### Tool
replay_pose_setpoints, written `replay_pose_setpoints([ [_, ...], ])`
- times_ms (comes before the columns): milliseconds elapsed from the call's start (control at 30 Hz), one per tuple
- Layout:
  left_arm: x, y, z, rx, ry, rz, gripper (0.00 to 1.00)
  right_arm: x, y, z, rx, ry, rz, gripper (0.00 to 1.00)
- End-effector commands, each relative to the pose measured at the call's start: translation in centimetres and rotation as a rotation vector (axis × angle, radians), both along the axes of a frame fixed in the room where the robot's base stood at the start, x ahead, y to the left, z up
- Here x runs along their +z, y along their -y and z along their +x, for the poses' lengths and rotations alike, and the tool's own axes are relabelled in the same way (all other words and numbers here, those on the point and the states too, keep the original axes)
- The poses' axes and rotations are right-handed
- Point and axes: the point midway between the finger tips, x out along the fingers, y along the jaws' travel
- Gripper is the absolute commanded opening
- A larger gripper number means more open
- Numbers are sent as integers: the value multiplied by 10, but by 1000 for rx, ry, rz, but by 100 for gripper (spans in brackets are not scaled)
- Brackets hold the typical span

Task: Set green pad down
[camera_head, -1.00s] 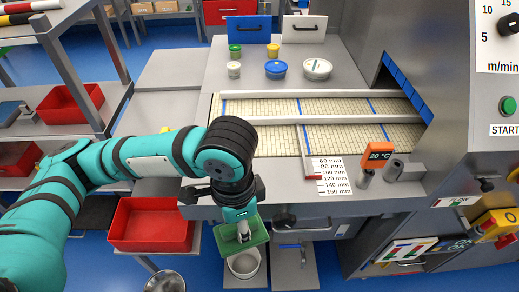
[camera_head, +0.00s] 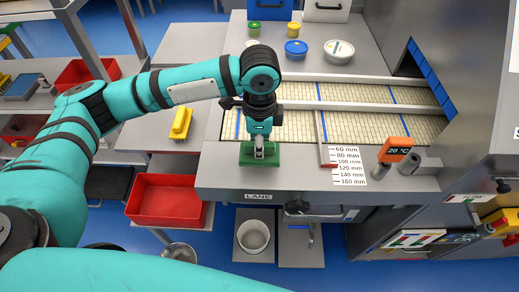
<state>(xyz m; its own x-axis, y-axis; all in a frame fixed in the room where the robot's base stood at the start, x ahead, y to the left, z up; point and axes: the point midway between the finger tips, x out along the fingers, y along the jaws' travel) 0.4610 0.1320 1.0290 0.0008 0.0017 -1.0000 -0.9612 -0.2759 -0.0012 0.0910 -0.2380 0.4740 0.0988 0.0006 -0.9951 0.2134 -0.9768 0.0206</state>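The green pad (camera_head: 246,156) is at the front edge of the machine's conveyor lane, above the "LANE" label. A small grey grip stands up from its middle. My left gripper (camera_head: 259,147) points down over the pad and is shut on that grip; its fingertips are small and partly hidden. The pad looks level. I cannot tell whether it rests on the metal ledge (camera_head: 215,172) or hangs just above it. My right gripper is not in view.
The tiled conveyor (camera_head: 297,126) lies behind the ledge, with a blue-lidded tub (camera_head: 296,47) and other tubs beyond. A gap card (camera_head: 349,166) and an orange 20 °C display (camera_head: 398,146) stand to the right. A red bin (camera_head: 167,200) and white bucket (camera_head: 253,236) are below.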

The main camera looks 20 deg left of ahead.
Motion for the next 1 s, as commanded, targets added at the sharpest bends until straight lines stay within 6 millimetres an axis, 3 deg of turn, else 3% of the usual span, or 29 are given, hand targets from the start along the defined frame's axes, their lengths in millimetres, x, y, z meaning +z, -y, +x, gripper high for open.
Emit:
replay_pose_setpoints([
  [333,-34,-1,0,0,-2,2,0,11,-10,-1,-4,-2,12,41],
  [667,-38,0,0,-1,-1,0,0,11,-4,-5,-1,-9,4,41],
  [700,-38,0,0,-1,-1,0,23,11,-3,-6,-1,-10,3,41],
  [867,-38,0,1,-1,0,0,44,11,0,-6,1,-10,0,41],
  [1000,-38,0,1,-1,0,0,45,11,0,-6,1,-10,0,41],
])
